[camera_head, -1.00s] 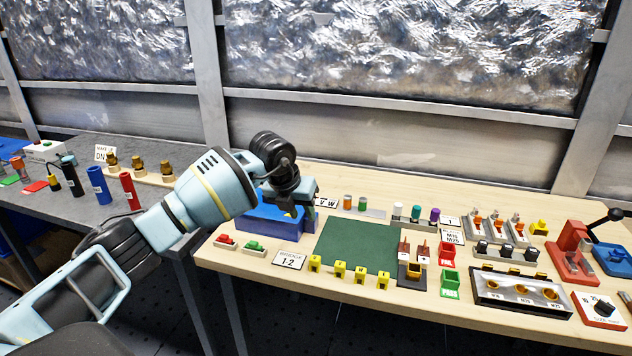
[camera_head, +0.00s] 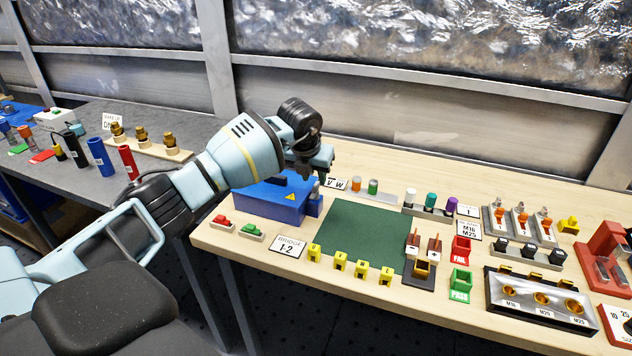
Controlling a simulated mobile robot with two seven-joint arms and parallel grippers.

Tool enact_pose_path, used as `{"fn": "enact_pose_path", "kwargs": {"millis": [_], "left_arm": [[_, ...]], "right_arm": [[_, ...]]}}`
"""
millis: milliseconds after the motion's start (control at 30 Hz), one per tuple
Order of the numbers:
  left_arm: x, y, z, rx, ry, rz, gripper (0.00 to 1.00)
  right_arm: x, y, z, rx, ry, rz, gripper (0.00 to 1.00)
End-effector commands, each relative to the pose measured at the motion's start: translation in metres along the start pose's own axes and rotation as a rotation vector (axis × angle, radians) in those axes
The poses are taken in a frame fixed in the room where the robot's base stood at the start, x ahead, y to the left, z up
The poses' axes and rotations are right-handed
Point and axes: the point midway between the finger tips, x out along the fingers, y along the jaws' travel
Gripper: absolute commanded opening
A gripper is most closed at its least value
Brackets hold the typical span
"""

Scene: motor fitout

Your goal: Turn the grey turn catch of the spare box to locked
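The blue box (camera_head: 268,203) with a yellow warning label stands at the left end of the wooden bench, left of the green mat. A small grey piece (camera_head: 315,190), which looks like the turn catch, sits on the blue block at the box's right end. It is too small to tell which way it is turned. My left gripper (camera_head: 322,178) is just above this piece, pointing down. I cannot tell whether its fingers touch the piece or how far apart they are. My arm hides part of the box's back. My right gripper is not in view.
The green mat (camera_head: 350,236) is bare. Orange and green cylinders (camera_head: 365,187) stand behind the mat. Several yellow clips (camera_head: 340,260) line its front edge.

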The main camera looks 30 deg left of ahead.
Motion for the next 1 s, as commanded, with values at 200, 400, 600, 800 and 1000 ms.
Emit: {"fn": "enact_pose_path", "kwargs": {"millis": [200, 400, 600, 800, 1000], "left_arm": [[0.026, 0.000, -0.001, 0.000, 0.001, 0.000, 0.32], [0.032, 0.000, 0.000, 0.001, -0.001, -0.001, 0.32], [0.031, 0.000, 0.000, 0.001, -0.001, -0.001, 0.30], [0.031, 0.000, 0.000, 0.001, -0.001, 0.000, 0.04], [0.031, 0.000, 0.000, 0.002, -0.001, -0.001, 0.00]], "right_arm": [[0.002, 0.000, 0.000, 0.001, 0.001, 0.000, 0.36], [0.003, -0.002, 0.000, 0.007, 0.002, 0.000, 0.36], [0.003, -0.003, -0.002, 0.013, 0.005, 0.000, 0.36], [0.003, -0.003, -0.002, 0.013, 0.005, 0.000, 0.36], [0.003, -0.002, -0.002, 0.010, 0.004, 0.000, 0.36]]}}
